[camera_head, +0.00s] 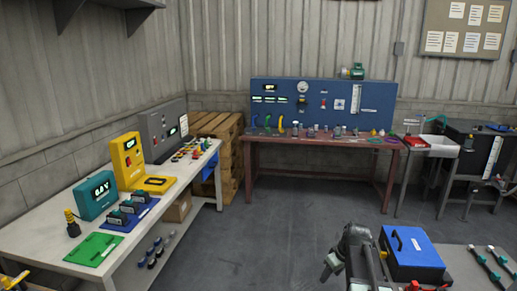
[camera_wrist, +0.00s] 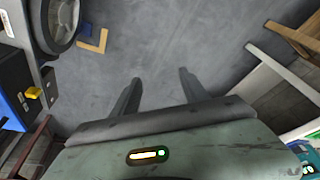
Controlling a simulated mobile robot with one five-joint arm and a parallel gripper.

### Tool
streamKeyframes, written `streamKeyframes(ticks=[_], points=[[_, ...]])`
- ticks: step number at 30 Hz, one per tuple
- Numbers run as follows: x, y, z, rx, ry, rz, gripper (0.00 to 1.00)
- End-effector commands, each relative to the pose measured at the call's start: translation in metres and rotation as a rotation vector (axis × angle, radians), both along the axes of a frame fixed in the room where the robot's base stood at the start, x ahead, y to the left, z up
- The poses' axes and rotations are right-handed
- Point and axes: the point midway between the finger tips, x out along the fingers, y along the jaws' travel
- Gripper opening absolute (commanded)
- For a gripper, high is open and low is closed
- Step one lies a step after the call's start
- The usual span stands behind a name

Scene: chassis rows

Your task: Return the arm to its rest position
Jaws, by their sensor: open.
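My gripper (camera_wrist: 158,86) is open and empty in the wrist view. Its two dark fingers stand apart over bare grey floor, with nothing between them. Behind the fingers, the grey-green gripper body shows a small yellow and green light. In the head view, part of my arm rises at the bottom, left of a blue toolbox (camera_head: 412,246). I cannot make out the fingertips clearly there.
A white bench (camera_head: 60,200) with instruments runs along the left. A reddish workbench (camera_head: 320,145) with a blue panel (camera_head: 380,98) stands at the back, beside wooden pallets (camera_head: 228,170). The middle floor (camera_head: 270,225) is clear.

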Motion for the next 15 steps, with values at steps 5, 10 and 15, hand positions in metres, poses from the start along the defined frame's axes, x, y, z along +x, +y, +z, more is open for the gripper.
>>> streamKeyframes(ticks=[5, 10, 15], points=[[-0.038, 0.127, 0.006, -0.018, 0.087, 0.054, 0.53], [-0.104, 0.181, 0.006, -0.063, 0.198, -0.085, 0.53], [-0.127, 0.164, 0.004, -0.084, 0.27, -0.337, 0.53]])
